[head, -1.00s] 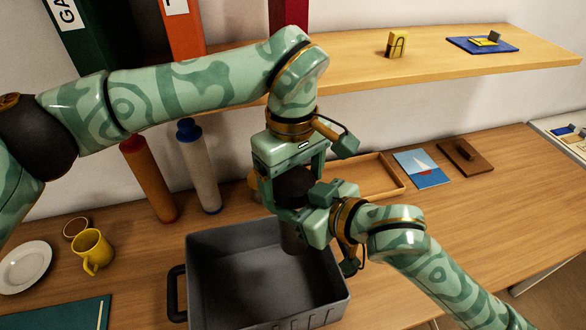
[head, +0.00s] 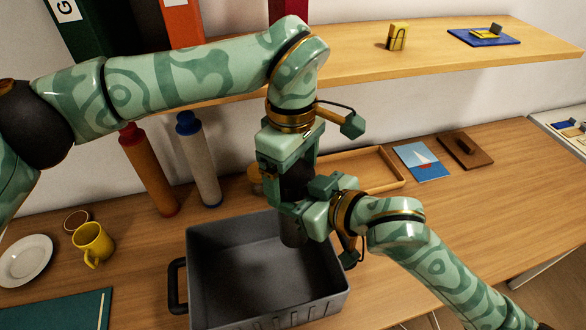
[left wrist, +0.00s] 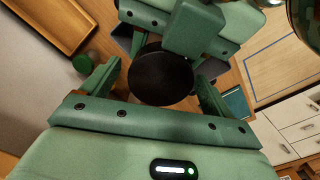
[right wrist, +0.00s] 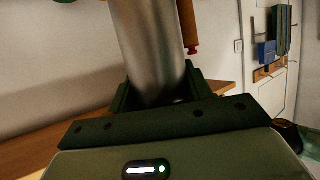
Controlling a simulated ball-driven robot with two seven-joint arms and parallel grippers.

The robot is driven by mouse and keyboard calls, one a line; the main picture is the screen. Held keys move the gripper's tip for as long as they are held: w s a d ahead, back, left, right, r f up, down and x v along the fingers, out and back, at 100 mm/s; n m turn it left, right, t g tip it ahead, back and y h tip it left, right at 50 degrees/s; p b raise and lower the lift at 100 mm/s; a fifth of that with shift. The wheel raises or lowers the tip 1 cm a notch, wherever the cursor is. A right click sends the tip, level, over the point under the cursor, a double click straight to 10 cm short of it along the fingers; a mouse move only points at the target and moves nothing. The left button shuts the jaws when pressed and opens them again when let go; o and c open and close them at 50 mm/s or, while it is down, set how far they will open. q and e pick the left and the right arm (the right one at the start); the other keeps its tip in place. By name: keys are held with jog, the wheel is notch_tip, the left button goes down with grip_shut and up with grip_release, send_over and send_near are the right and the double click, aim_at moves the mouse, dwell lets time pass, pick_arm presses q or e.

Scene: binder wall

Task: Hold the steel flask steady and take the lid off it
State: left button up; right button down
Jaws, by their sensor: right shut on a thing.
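The steel flask (head: 293,234) is upright over the dark grey crate, mostly hidden by my grippers. Its bare metal side fills the middle of the right wrist view (right wrist: 147,50). My right gripper (head: 318,207) is shut on the flask's body from the right. The round black lid (left wrist: 161,78) shows from above in the left wrist view, and as a dark patch in the head view (head: 295,184). My left gripper (left wrist: 160,85) points down from above with a finger on each side of the lid. A narrow gap shows beside the lid, so it looks open.
The grey crate (head: 205,290) stands below the grippers. An orange bottle (head: 150,172) and a white bottle with blue cap (head: 200,165) stand behind left. A wooden tray (head: 385,175) lies behind. A shelf (head: 440,75) overhangs the table.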

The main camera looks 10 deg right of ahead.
pick_arm(q)
notch_tip(320, 180, up, 5)
jog(key=shift+f, duration=0.2)
jog(key=shift+c, duration=0.5)
notch_tip(320, 180, up, 3)
jog(key=m, duration=0.2)
jog(key=shift+w+f+m, duration=0.1)
jog(key=shift+w+m, duration=0.05)
jog(key=shift+m, duration=0.25)
notch_tip(320, 180, down, 8)
jog(key=shift+r, duration=0.25)
